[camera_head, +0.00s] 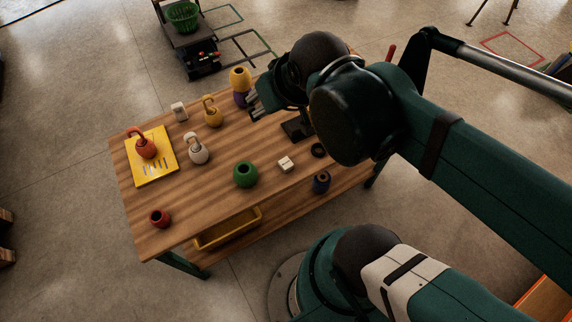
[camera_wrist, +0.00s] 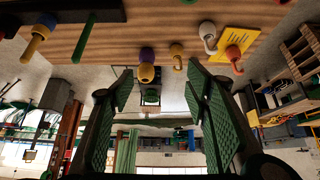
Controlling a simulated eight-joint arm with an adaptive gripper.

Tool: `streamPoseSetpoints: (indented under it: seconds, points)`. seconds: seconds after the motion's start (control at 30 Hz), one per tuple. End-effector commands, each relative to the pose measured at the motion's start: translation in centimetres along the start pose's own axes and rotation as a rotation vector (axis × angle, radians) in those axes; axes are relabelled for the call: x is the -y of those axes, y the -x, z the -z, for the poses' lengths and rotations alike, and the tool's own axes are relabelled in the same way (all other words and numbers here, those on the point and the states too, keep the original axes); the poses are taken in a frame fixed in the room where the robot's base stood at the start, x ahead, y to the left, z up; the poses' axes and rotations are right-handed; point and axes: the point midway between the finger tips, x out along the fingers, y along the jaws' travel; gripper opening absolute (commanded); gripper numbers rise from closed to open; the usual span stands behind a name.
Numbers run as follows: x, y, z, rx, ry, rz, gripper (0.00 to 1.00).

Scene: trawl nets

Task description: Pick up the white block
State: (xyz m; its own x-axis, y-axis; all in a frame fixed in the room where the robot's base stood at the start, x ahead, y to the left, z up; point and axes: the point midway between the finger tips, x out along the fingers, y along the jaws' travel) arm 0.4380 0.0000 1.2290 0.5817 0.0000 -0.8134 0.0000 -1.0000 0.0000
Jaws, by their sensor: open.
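A small white block (camera_head: 286,164) lies on the wooden table (camera_head: 222,145), just right of the round green pot (camera_head: 245,175). A second whitish block-like piece (camera_head: 179,111) stands near the table's far edge, left of the yellow hooked piece (camera_head: 212,112). My gripper (camera_head: 254,106) is above the table's far side, beside the yellow and purple vase and apart from both white pieces. It also shows in the wrist view (camera_wrist: 158,98), with its two fingers spread and nothing between them in contact. I cannot make out either white block in the wrist view.
A white hooked piece (camera_head: 198,150), a red hooked piece on a yellow board (camera_head: 152,170), a red pot (camera_head: 159,218), a yellow and purple vase (camera_head: 240,79) and a dark blue spool (camera_head: 321,182) stand on the table.

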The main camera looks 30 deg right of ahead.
Motion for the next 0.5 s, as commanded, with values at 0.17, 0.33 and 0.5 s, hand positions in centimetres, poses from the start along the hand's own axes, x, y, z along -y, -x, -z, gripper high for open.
streamPoseSetpoints:
  seconds: [0.17,0.33,0.5]
  points:
    - [0.0,0.0,0.0,0.0,0.0,0.0,0.48]
    - [0.0,-0.2,-0.1,0.004,-0.007,-0.001,0.48]
    - [0.0,-1.4,-0.5,0.023,-0.046,-0.008,0.48]
